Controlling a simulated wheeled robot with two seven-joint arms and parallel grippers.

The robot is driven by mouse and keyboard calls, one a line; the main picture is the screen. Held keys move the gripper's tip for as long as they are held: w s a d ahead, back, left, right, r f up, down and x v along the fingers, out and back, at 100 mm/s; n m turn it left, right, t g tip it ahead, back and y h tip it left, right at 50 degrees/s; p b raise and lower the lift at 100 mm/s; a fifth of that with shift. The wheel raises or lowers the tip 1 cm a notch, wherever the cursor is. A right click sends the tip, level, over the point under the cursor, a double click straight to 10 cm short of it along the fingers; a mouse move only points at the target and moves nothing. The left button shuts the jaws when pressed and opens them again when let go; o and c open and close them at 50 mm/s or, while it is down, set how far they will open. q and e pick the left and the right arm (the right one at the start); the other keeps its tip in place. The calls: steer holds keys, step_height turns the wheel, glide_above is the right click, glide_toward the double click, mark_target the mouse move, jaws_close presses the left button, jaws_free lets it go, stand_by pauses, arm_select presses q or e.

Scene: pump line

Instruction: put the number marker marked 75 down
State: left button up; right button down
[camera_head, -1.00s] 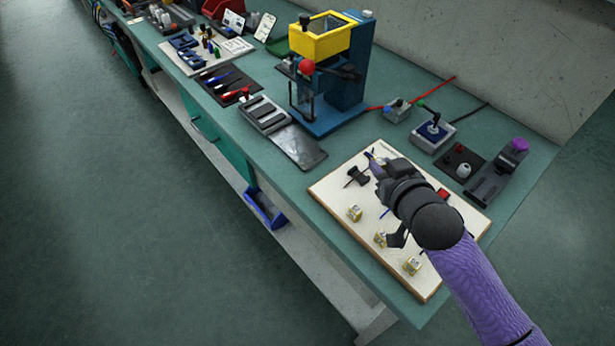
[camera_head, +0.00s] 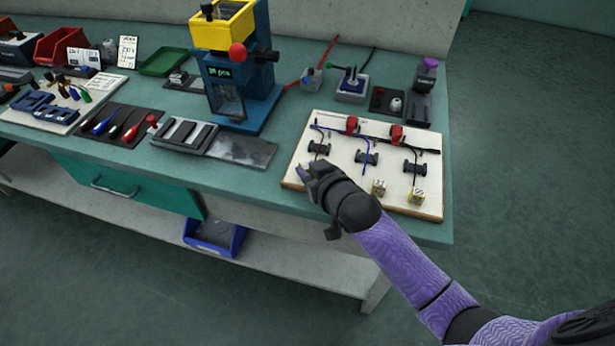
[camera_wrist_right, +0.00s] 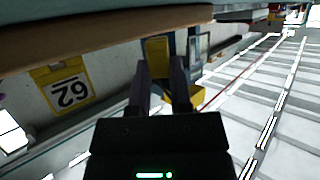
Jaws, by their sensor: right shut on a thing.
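My right gripper (camera_head: 304,172) is over the front left corner of the white board (camera_head: 432,208). In the wrist view its fingers (camera_wrist_right: 160,68) are shut on a small yellow piece (camera_wrist_right: 157,48), likely a number marker; its number cannot be read. A yellow marker reading 62 (camera_wrist_right: 67,88), upside down in this view, stands apart from the fingers. In the head view two yellow markers (camera_head: 379,187) (camera_head: 417,197) stand at the board's front edge, numbers too small to read. My wrist hides part of that edge. My left gripper is not in view.
A blue machine (camera_head: 262,100) with a yellow hopper (camera_head: 222,28) stands behind left. A grey tray (camera_head: 240,149) lies left of the board. A blue bin (camera_head: 214,238) sits on the lower shelf.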

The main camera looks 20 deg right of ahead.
steer(key=shift+f, duration=0.4)
steer(key=c, duration=0.6)
jaws_free()
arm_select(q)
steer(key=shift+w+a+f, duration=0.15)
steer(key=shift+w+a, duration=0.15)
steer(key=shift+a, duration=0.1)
arm_select(e)
steer(key=shift+o, duration=0.3)
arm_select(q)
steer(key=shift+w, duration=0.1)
